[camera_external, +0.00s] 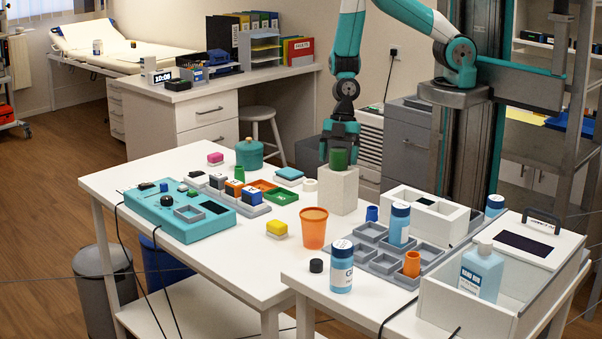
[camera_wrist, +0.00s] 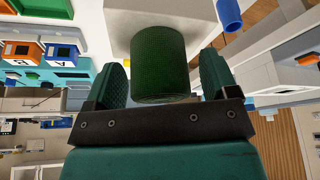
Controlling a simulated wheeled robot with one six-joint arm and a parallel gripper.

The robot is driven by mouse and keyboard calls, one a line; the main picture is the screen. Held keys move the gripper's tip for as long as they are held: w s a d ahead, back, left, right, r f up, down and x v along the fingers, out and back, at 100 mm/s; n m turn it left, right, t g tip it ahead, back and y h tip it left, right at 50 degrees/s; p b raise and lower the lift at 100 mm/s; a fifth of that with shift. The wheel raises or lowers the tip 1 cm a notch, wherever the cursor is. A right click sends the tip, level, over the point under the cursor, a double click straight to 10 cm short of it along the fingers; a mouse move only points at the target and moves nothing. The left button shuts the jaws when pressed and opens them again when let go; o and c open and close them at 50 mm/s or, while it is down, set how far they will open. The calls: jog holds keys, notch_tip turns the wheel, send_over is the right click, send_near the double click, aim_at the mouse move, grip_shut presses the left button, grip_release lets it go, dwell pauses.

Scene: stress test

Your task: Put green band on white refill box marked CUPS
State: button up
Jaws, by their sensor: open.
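The green band (camera_external: 339,159) looks like a short, ribbed dark green cylinder. It stands upright on top of a tall white box (camera_external: 338,191) near the back of the table. My gripper (camera_external: 340,149) is directly above the band, pointing down, open. In the wrist view the band (camera_wrist: 160,65) lies between my two spread fingers, with a gap visible on each side, and the white box (camera_wrist: 125,15) is behind it. I cannot read CUPS on any box; no marking shows on the visible faces of the tall white box.
An orange cup (camera_external: 314,229) stands in front of the white box, and a white roll (camera_external: 310,185) is close on its left. A grey compartment tray (camera_external: 381,262) with bottles and a white open-topped box (camera_external: 459,222) are at right. A teal console (camera_external: 178,223) is at left.

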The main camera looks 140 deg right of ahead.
jog(key=shift+r, duration=0.25)
jog(key=b+v, duration=0.2)
jog(key=v, duration=1)
jog(key=a+r+n+g+y, duration=0.1)
jog(key=a+r, duration=0.3)
jog(key=a, duration=0.4)
jog(key=a+r+y, duration=0.1)
jog(key=a+r, duration=0.3)
jog(key=a, duration=0.4)
jog(key=s+a+r+g, duration=0.1)
jog(key=s+a+r, duration=0.2)
jog(key=s+a, duration=0.3)
jog(key=s+a+r+g, duration=0.2)
jog(key=s+a+r, duration=0.2)
jog(key=s+a, duration=0.3)
jog(key=shift+a+n, duration=0.3)
jog(key=shift+a, duration=0.7)
jog(key=shift+f+b, duration=0.35)
jog(key=shift+b, duration=0.2)
